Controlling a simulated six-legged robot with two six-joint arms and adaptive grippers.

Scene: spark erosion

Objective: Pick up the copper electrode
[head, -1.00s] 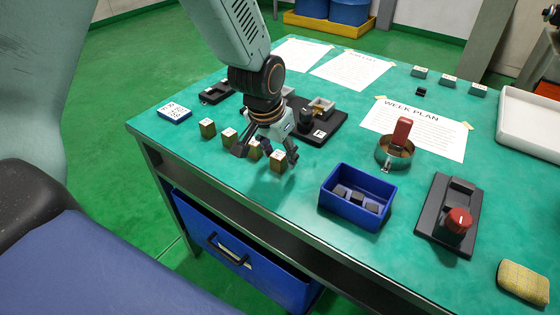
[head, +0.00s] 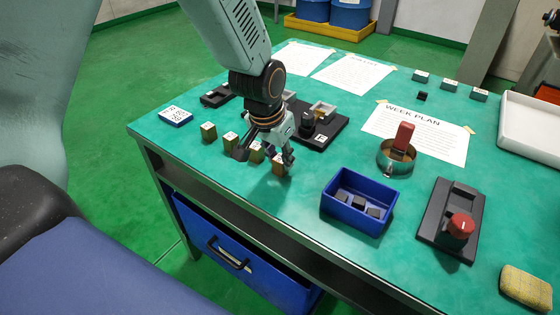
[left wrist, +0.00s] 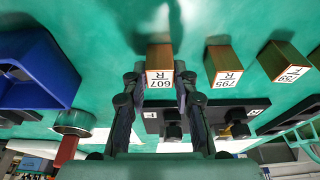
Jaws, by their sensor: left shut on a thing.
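Several small upright blocks with white labelled tops stand in a row near the table's left front edge. The rightmost one in the head view, a copper-brown electrode (head: 278,168), is between the fingers of my left gripper (head: 272,158). The left wrist view shows this electrode (left wrist: 159,56) with the label "607 R", and the fingers (left wrist: 158,88) shut on its two sides. It seems to stand on the table. My right gripper is not in view.
A blue bin (head: 345,209) with dark pieces stands right of the gripper. A black fixture (head: 325,132) is behind it. A metal ring with a red handle (head: 403,137), a red-knob box (head: 449,225) and a sponge (head: 525,287) lie further right.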

